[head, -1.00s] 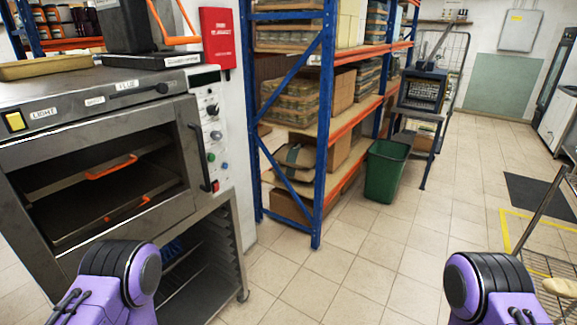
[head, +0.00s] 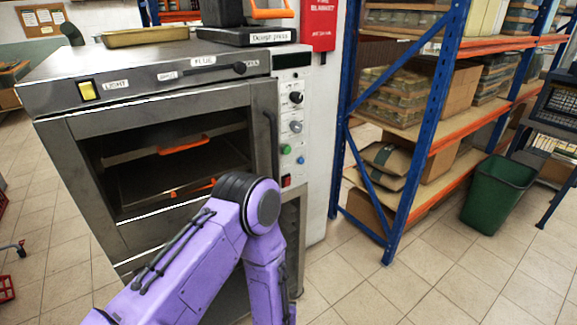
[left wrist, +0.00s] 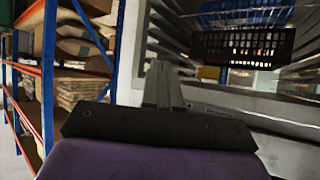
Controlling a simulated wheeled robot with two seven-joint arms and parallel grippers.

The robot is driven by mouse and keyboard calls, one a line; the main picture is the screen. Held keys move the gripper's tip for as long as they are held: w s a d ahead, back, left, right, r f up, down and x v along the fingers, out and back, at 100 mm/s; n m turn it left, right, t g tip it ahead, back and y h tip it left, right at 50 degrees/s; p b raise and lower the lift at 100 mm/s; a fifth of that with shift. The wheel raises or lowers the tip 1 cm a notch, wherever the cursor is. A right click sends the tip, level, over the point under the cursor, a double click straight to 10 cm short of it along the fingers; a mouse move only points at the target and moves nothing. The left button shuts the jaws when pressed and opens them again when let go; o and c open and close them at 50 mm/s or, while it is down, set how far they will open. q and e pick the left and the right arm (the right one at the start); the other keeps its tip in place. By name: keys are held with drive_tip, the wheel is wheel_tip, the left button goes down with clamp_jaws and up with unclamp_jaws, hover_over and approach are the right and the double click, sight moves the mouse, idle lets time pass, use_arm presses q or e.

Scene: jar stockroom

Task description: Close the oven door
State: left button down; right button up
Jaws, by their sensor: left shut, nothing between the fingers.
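The steel oven (head: 150,65) stands at the left of the head view, with a dark front opening or window and orange-handled racks inside. Its door frame (head: 95,122) carries a dark upright handle (head: 271,140) by the control panel. The door looks shut or nearly so; I cannot tell if a gap remains. My left arm bends in front of the oven, hiding its lower front, and the left gripper is out of the head view. In the left wrist view the left gripper (left wrist: 163,85) is shut and empty, before a grey metal surface. Contact is unclear. My right gripper is not visible.
A blue and orange shelf rack (head: 405,165) with packed goods stands right of the oven. A green bin (head: 495,195) stands beside it. Tiled floor in front is clear. A black basket (left wrist: 243,44) shows in the left wrist view.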

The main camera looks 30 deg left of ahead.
use_arm(q)
drive_tip(key=w+a+r+n+g+y+b, duration=0.1)
drive_tip(key=w+r+n+y, duration=0.3)
drive_tip(key=w+r, duration=0.7)
drive_tip(key=w+a+r+n+y, duration=0.1)
drive_tip(key=w+r+n+y, duration=0.4)
drive_tip(key=r, duration=1)
drive_tip(key=w+a+m+p, duration=0.1)
drive_tip(key=w+a+p, duration=0.1)
drive_tip(key=w+a, duration=0.2)
drive_tip(key=w+a+m+y+p, duration=0.1)
drive_tip(key=w+a, duration=0.3)
drive_tip(key=a, duration=0.4)
drive_tip(key=shift+a+r+p, duration=0.15)
drive_tip(key=shift+a+p, duration=0.25)
drive_tip(key=shift+p, duration=0.3)
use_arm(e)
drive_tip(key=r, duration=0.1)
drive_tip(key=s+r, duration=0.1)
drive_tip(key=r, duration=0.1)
use_arm(q)
drive_tip(key=shift+w, duration=0.15)
